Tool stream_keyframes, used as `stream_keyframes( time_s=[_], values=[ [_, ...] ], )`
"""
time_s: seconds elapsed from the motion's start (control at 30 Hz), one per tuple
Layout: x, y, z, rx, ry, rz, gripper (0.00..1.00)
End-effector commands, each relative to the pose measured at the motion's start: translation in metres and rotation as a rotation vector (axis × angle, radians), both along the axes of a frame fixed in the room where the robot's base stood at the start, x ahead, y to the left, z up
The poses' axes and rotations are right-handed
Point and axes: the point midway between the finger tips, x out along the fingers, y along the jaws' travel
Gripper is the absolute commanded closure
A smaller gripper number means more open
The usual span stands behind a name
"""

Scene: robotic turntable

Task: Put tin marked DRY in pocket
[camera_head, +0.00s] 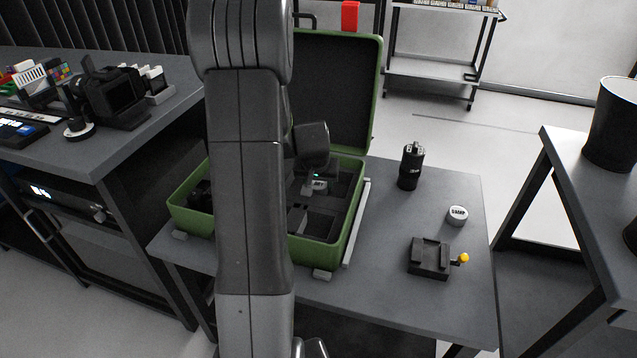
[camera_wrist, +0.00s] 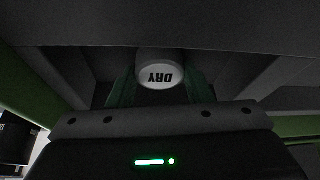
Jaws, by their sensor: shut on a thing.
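The tin marked DRY (camera_wrist: 160,76) has a white lid with dark letters, upside down in the wrist view. My gripper (camera_wrist: 160,92) is shut on it, with a finger at each side. In the head view the tin (camera_head: 320,185) shows small inside the open green case (camera_head: 345,225), among its dark foam pockets. My gripper (camera_head: 316,178) is over the case there, partly hidden by my arm. I cannot tell whether the tin touches the pocket floor.
The case's raised lid (camera_head: 335,90) stands behind. My arm hides the case's middle left.

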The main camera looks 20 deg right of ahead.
Motion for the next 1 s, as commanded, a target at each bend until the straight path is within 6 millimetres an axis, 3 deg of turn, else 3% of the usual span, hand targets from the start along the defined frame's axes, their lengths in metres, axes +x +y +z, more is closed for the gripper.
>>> stream_keyframes(
  time_s=[0.03, 0.1, 0.13, 0.53, 1.0],
  values=[
    [0.0, 0.0, -0.001, 0.0, 0.0, 0.0, 0.49],
    [0.0, 0.0, -0.001, 0.0, 0.0, 0.0, 0.35],
    [0.0, 0.0, -0.001, 0.0, 0.0, 0.0, 0.33],
    [-0.001, 0.0, 0.008, 0.0, -0.001, 0.0, 0.33],
    [-0.03, 0.017, 0.09, -0.002, -0.003, 0.001, 0.33]
  ],
)
